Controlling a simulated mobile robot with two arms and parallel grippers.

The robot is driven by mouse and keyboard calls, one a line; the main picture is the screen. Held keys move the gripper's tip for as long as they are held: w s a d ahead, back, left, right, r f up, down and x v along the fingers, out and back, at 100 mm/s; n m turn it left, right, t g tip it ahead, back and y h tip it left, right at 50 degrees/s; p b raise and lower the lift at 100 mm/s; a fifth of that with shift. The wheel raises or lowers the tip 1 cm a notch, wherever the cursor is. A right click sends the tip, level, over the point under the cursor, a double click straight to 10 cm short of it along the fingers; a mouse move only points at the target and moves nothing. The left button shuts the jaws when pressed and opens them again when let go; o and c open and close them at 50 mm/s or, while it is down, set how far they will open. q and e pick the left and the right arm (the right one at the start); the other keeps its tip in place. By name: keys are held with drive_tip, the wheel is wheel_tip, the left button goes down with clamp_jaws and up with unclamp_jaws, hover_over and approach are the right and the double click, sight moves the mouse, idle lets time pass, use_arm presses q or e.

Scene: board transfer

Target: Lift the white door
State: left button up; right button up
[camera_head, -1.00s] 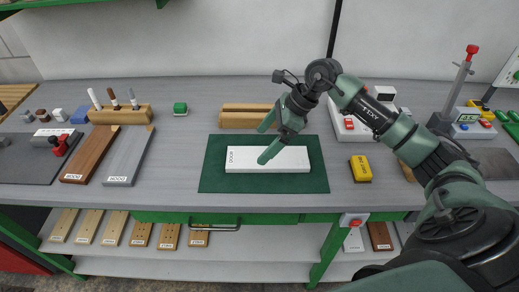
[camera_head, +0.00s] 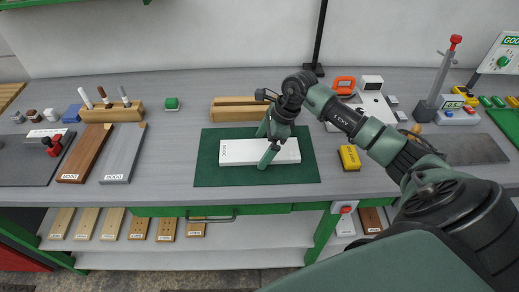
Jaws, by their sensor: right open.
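The white door (camera_head: 238,152) is a flat white board with small lettering at its left end. It lies on the dark green mat (camera_head: 210,177) on the bench. My right gripper (camera_head: 266,150) is over the right half of the door, pointing down. Its fingers are apart, one at the far edge and one at the near edge of the door. I cannot tell whether they touch it. My left gripper is not in view.
A wooden slotted block (camera_head: 232,110) stands behind the mat. A yellow box (camera_head: 349,158) is right of it. Brown (camera_head: 88,152) and grey (camera_head: 126,152) boards lie to the left. A lever press (camera_head: 432,95) stands at the right.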

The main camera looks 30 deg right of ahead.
drive_tip(key=shift+r, duration=0.1)
drive_tip(key=c, duration=1.6)
